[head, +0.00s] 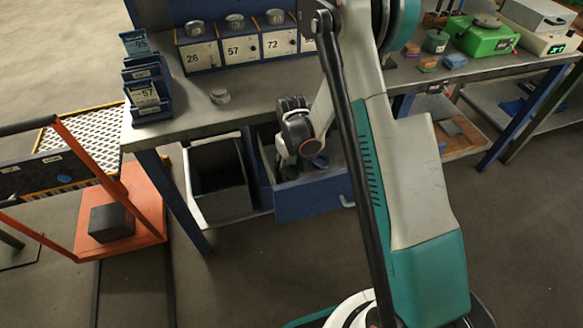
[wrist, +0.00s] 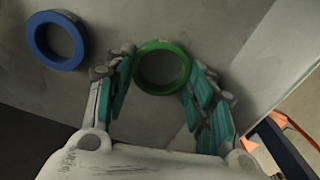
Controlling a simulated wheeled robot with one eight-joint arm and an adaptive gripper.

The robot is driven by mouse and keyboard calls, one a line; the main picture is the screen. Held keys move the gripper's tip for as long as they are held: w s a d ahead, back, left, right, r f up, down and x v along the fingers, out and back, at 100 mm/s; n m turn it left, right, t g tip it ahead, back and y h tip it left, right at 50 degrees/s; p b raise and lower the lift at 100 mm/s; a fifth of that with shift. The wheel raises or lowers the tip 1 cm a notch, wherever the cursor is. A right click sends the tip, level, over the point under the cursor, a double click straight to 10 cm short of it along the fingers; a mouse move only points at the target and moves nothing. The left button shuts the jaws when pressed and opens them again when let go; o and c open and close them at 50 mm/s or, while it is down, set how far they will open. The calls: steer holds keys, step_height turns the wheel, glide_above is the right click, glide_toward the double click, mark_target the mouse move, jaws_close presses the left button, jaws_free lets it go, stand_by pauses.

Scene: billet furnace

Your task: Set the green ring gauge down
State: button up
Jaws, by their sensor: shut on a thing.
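In the wrist view, the green ring gauge (wrist: 160,45) sits between the two fingertips of my gripper (wrist: 160,68), which is shut on it. Its open hole faces the camera. A light grey surface lies behind it; I cannot tell whether the ring touches it. In the head view, my gripper (head: 297,154) points down into an open blue drawer (head: 310,200) under the bench, and the green ring is mostly hidden there. A blue ring (wrist: 65,64) lies apart from the green one, at the upper left of the wrist view.
A grey open bin (head: 222,205) stands left of the drawer. The bench top (head: 185,105) above carries numbered boxes (head: 240,50), card holders (head: 148,95) and a small metal ring (head: 220,97). An orange cart (head: 135,225) stands at the left.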

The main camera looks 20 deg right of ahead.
steer(key=shift+f, duration=0.1)
steer(key=o, duration=1.2)
step_height(320, 180, up, 12)
steer(key=r+p, duration=0.1)
steer(key=p, duration=0.4)
step_height(320, 180, up, 10)
steer(key=r+t, duration=0.1)
steer(key=t, duration=0.1)
glide_above(292, 173)
steer(key=s, duration=0.3)
steer(key=shift+s+r+m+t, duration=0.35)
steer(key=shift+s+r+t, duration=0.5)
steer(key=shift+s+r, duration=2)
steer(key=shift+s+r+m+t, duration=0.4)
steer(key=shift+s+r+t, duration=0.95)
steer(key=shift+s, duration=2.6)
steer(key=shift+s+r+m+t, duration=0.4)
steer(key=shift+s+r, duration=2.35)
steer(key=shift+s, duration=0.65)
